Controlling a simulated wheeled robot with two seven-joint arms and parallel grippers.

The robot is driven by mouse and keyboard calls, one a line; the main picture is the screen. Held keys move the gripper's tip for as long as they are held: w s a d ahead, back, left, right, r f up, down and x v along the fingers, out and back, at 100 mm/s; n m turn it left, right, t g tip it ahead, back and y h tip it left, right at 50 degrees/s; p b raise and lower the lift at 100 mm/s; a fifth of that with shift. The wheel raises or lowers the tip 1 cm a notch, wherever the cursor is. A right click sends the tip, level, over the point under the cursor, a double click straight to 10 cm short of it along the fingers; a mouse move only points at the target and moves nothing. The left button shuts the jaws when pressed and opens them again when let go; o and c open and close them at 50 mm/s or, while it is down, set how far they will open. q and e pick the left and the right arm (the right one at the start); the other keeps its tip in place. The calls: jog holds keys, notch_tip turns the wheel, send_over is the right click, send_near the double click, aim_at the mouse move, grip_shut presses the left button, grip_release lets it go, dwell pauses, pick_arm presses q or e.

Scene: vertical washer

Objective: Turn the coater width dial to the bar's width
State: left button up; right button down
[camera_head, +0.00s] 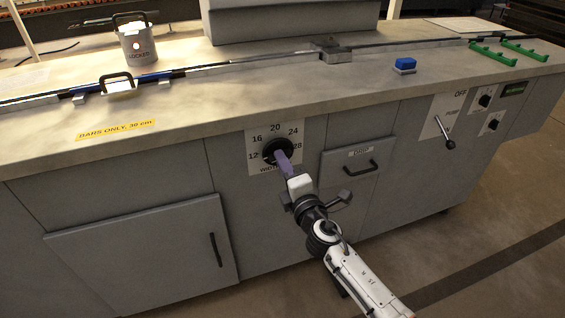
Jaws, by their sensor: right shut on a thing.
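The width dial is a black knob (271,150) on a white plate (260,137) on the front of the grey cabinet. Its plate is marked 12, 16, 20, 24 and 28, with a partly covered label below. My right gripper (285,165) reaches up from the lower right and is shut on the dial, with its purple fingers against the knob. The fingers hide part of the knob, so its exact setting cannot be told. A long dark bar (250,60) lies along the counter top. A yellow label (116,130) on the counter reads "BARS ONLY, 38 cm". My left gripper is not in view.
A drip drawer (348,165) is right of the dial, near my right arm. A cabinet door (140,255) is at lower left. A lever (446,135) and small knobs are on the right. A can (137,42), a blue block (405,64) and green brackets (492,53) stand on the counter.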

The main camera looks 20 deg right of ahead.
jog(key=shift+r+m+b, duration=0.15)
jog(key=shift+m+b, duration=0.25)
jog(key=shift+m, duration=4.3)
jog(key=c, duration=1.8)
grip_release()
jog(key=shift+c, duration=0.2)
